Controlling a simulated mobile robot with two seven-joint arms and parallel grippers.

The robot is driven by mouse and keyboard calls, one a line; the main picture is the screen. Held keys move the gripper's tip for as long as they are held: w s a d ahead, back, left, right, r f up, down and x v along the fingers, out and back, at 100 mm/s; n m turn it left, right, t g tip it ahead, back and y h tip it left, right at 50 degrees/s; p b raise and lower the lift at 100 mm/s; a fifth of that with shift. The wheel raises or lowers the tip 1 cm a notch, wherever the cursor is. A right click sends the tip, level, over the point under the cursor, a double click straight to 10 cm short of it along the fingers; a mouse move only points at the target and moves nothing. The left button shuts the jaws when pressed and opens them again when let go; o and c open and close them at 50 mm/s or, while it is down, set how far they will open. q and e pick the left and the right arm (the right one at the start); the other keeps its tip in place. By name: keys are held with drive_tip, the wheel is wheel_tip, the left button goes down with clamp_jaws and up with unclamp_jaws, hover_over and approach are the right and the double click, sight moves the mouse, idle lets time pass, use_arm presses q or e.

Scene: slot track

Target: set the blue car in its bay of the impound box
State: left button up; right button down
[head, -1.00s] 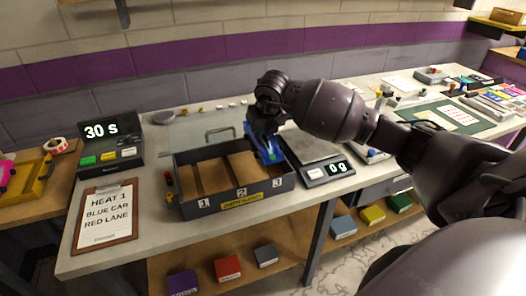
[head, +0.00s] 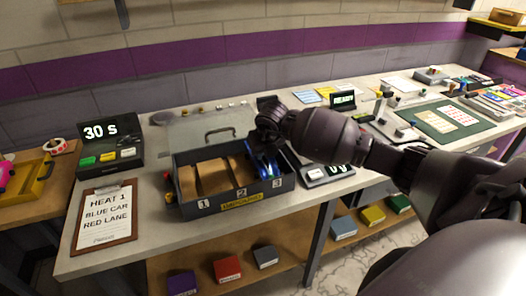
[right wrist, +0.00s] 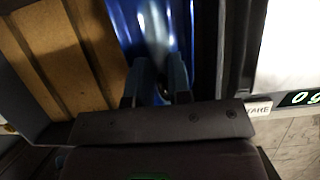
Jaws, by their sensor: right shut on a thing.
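The grey impound box (head: 222,207) stands on the bench, with bays marked 1, 2 and 3 along its front. My right gripper (head: 262,150) is shut on the blue car (head: 264,166) at the right-hand bay, marked 3. In the right wrist view the blue car (right wrist: 150,30) lies lengthwise between the bay's divider and the box's right wall, with the fingers (right wrist: 156,85) on its near part. Whether it touches the bay floor is hidden. Bays 1 and 2 look empty. My left gripper is not in view.
A scale (head: 328,172) stands close right of the box, partly behind my arm. A clipboard (head: 104,217) and a timer reading 30 s (head: 108,143) are at left. A clear lid with a handle (head: 221,132) stands at the box's back.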

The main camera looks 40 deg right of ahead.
drive_tip(key=shift+f, duration=0.35)
drive_tip(key=shift+f, duration=0.1)
drive_tip(key=c, duration=1.1)
unclamp_jaws()
drive_tip(key=shift+o, duration=0.2)
drive_tip(key=shift+r, duration=0.25)
drive_tip(key=v, duration=1.2)
drive_tip(key=shift+r+p, duration=0.15)
drive_tip(key=shift+p, duration=0.2)
